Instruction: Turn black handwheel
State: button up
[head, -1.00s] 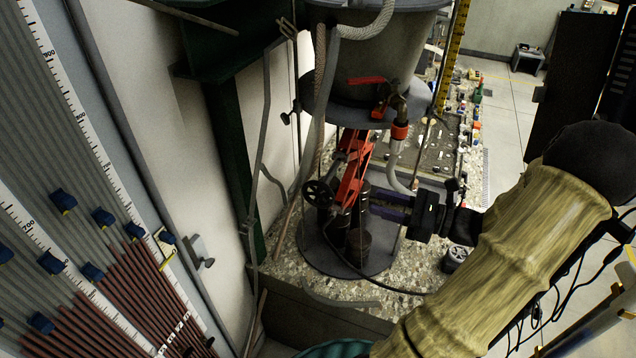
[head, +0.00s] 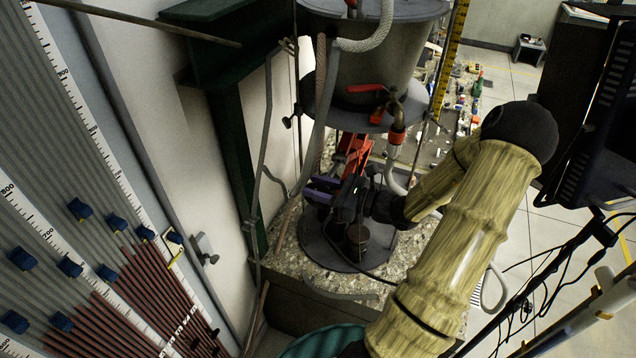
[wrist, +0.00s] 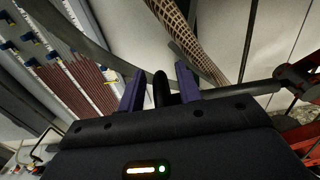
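The black handwheel (wrist: 160,88) shows in the wrist view as a dark upright rim, seen nearly edge-on. It lies between the two purple fingers of my gripper (wrist: 159,85), with a gap visible on each side. A dark shaft (wrist: 243,91) runs from behind the right finger to a red frame (wrist: 300,76). In the head view my gripper (head: 319,191) is beside the lower end of the red frame (head: 354,152), and the handwheel is hidden or cannot be told apart there. My gripper is open around the rim.
A grey tank (head: 375,68) hangs above the red frame, with a red-handled valve (head: 376,92) and hoses. Dark cylindrical weights (head: 357,238) stand on the round base below. A wall with gauge tubes and blue clips (head: 80,208) is at left.

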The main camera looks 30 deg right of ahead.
grip_shut()
jog(key=shift+f+b, duration=0.1)
jog(key=shift+b, duration=0.25)
